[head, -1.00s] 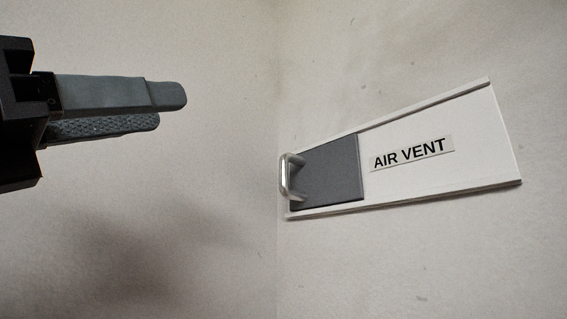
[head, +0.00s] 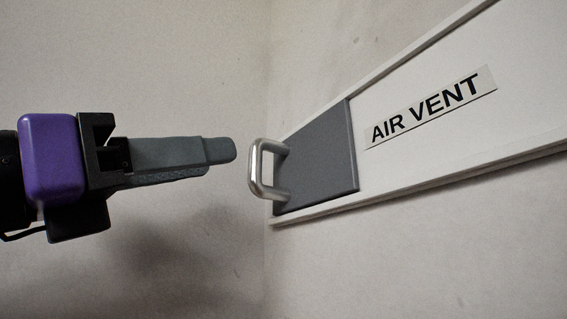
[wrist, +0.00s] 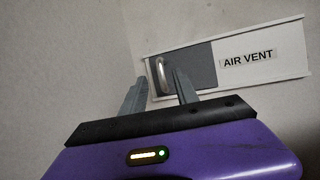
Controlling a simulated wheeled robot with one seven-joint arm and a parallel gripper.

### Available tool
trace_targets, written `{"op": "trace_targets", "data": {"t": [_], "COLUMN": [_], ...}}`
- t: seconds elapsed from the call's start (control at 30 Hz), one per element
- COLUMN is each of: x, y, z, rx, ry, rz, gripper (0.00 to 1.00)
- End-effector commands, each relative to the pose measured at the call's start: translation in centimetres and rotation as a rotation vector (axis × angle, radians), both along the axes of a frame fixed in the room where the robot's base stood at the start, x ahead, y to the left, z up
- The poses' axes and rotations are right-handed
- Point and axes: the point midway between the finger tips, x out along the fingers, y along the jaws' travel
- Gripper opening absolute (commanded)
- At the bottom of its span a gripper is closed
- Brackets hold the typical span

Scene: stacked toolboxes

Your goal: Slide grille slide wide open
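The grille slide is a dark grey panel (head: 322,158) at the left end of a white wall frame. A silver U-shaped handle (head: 258,170) stands out from the panel's left edge. The panel (wrist: 198,68) and handle (wrist: 158,70) also show in the wrist view. My gripper (head: 222,154) is just left of the handle in the head view, its fingers pointing at it. In the wrist view my gripper (wrist: 160,78) has its two fingers apart, with the handle seen between and beyond them. The gripper is open and empty; contact with the handle is not visible.
The white frame (head: 425,155) runs right from the grey panel, with raised rails above and below and an "AIR VENT" label (head: 430,107). A wall corner lies just left of the frame. The wall around (head: 480,250) is bare.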

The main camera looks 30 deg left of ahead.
Motion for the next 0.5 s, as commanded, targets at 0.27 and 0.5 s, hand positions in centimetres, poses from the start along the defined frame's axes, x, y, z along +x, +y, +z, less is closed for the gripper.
{"op": "trace_targets", "data": {"t": [0.27,0.5], "x": [2.6,5.7], "y": [-0.6,-1.2], "z": [1.5,2.7], "rx": [0.000,-0.001], "ry": [0.000,0.000], "rz": [-0.002,-0.003], "gripper": [0.36,0.36]}}
